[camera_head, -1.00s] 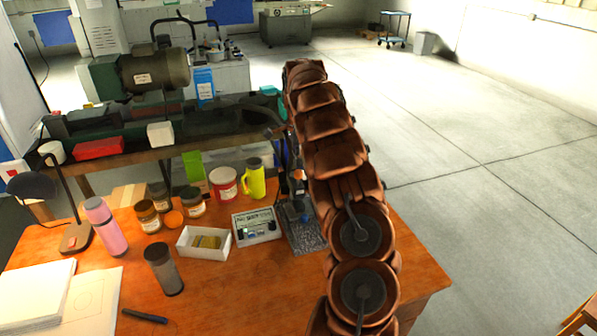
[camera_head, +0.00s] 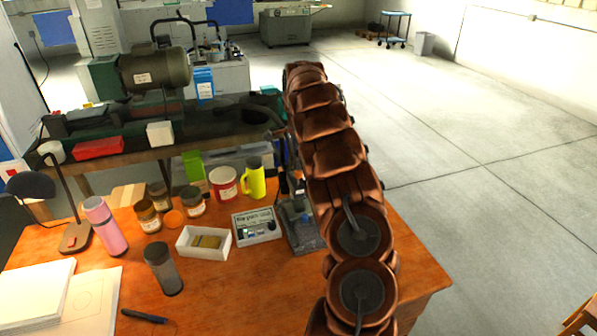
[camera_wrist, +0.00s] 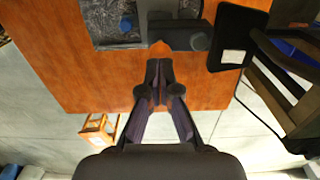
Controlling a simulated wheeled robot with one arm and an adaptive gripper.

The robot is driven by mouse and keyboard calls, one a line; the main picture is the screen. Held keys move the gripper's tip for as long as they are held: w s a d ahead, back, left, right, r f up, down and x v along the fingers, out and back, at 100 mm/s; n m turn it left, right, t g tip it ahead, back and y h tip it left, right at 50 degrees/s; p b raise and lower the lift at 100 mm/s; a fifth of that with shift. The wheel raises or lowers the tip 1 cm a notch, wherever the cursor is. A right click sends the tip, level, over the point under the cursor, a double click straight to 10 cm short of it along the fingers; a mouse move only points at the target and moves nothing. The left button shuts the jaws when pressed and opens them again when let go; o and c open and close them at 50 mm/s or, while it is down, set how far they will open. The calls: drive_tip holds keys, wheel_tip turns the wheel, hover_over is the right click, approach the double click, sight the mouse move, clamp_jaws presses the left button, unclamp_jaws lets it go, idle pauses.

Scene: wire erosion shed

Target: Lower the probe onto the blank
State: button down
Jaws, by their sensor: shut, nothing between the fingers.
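A gauge stand (camera_head: 298,207) is on a dark speckled plate (camera_head: 308,243) near the table's right side, partly hidden by my arm. My gripper (camera_wrist: 159,66) is shut and empty, close to that tip; contact is unclear. The probe's end cannot be made out.
A grey instrument box (camera_head: 256,228) and a white tray (camera_head: 184,243) stand left of the plate. A yellow flask (camera_head: 254,182), a red-and-white tin (camera_head: 223,188) and several jars are behind. A dark panel (camera_wrist: 238,35) is at right in the wrist view.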

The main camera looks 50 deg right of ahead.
drive_tip(key=shift+f+b, duration=0.4)
drive_tip(key=shift+f, duration=0.5)
drive_tip(key=shift+r+p, duration=1.35)
drive_tip(key=shift+r, duration=2.2)
